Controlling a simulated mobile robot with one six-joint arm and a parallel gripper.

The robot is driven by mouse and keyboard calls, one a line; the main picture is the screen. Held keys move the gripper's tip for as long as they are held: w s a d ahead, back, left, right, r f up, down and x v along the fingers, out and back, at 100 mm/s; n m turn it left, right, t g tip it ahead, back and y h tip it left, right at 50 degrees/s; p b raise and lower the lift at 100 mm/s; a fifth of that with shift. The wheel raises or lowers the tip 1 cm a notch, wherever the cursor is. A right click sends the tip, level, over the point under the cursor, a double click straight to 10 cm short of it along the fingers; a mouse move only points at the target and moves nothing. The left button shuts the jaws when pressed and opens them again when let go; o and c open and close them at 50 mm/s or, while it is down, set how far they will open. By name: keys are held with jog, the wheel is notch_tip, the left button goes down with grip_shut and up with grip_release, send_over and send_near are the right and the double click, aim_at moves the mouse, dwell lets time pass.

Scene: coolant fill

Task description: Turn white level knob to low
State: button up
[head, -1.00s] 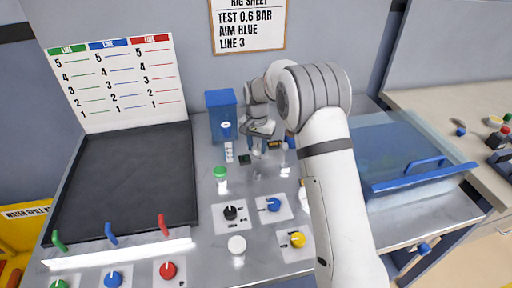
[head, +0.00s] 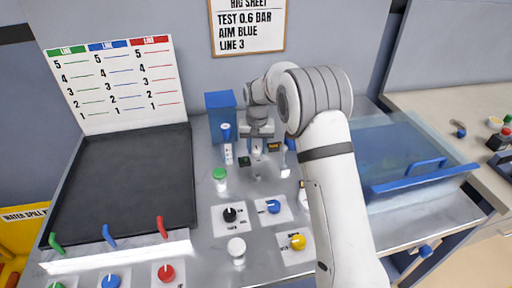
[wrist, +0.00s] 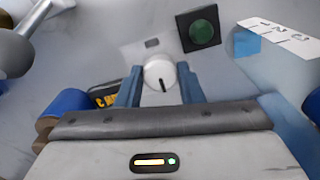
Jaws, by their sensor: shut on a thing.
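The white level knob (wrist: 160,72) sits between the two blue fingers of my gripper (wrist: 160,84) in the wrist view. The fingers are shut on its sides. A dark pointer line on the knob points toward the gripper body, down in that picture. In the head view my gripper (head: 257,147) is low over the back of the bench and mostly hides the knob. A small display with a dark mark shows on the pale plate beyond the knob in the wrist view.
A green button (wrist: 203,32) on a black square is close beside the knob. A numbered strip (wrist: 285,40) lies right of it. A blue container (head: 222,112) stands at the back. Black, blue and yellow knobs (head: 298,242) are on the bench in front.

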aim_at(257, 149)
jog(key=o, duration=1)
jog(key=shift+r, duration=0.1)
notch_tip(257, 149, up, 8)
jog(key=shift+f+b, duration=0.15)
jog(key=shift+b, duration=0.15)
jog(key=s+d+r+t, duration=0.1)
jog(key=s+d+r, duration=0.45)
jog(key=s, duration=0.25)
jog(key=s+d+r, duration=0.4)
jog(key=s+d, duration=0.3)
jog(key=s, duration=0.1)
jog(key=s+d+f+t, duration=0.1)
jog(key=s+d, duration=0.2)
jog(key=s, duration=0.6)
jog(key=s+d+f, duration=0.2)
jog(key=s+d, duration=0.1)
jog(key=s, duration=0.7)
jog(key=shift+s+m+t, duration=0.2)
jog(key=shift+m+t, duration=0.1)
jog(key=shift+t, duration=0.1)
